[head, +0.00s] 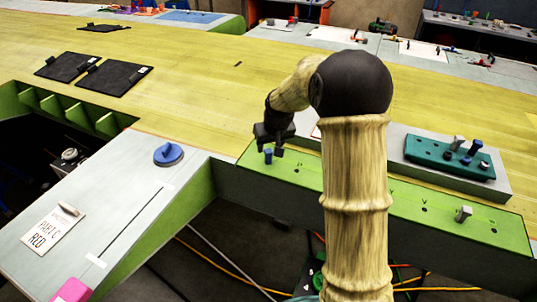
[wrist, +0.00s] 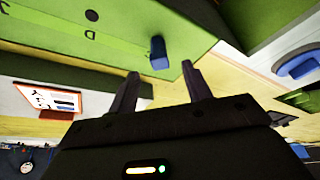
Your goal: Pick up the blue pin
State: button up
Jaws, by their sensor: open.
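The blue pin (head: 268,156) stands upright near the left end of the green panel (head: 395,205). In the wrist view the blue pin (wrist: 160,53) shows just beyond the gap between my fingertips. My gripper (head: 273,148) is low over the panel's left end, right by the pin; in the wrist view my gripper (wrist: 161,68) has its fingers apart with nothing between them. I cannot tell if a finger touches the pin.
A teal block (head: 425,150) with several pins stands on a grey base at right. A grey pin (head: 463,214) is on the panel's right part. A round blue-topped object (head: 168,153) and a label card (head: 52,229) lie on the left bench. My arm hides the panel's middle.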

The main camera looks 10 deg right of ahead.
aim_at(269, 151)
jog(key=shift+w+f, duration=0.2)
jog(key=shift+f, duration=0.25)
jog(key=shift+p+x, duration=1.3)
jog(key=shift+x, duration=1.3)
grip_shut()
jog(key=shift+r, duration=0.15)
notch_tip(269, 151, up, 10)
jog(key=b, duration=0.2)
jog(key=shift+b, duration=0.35)
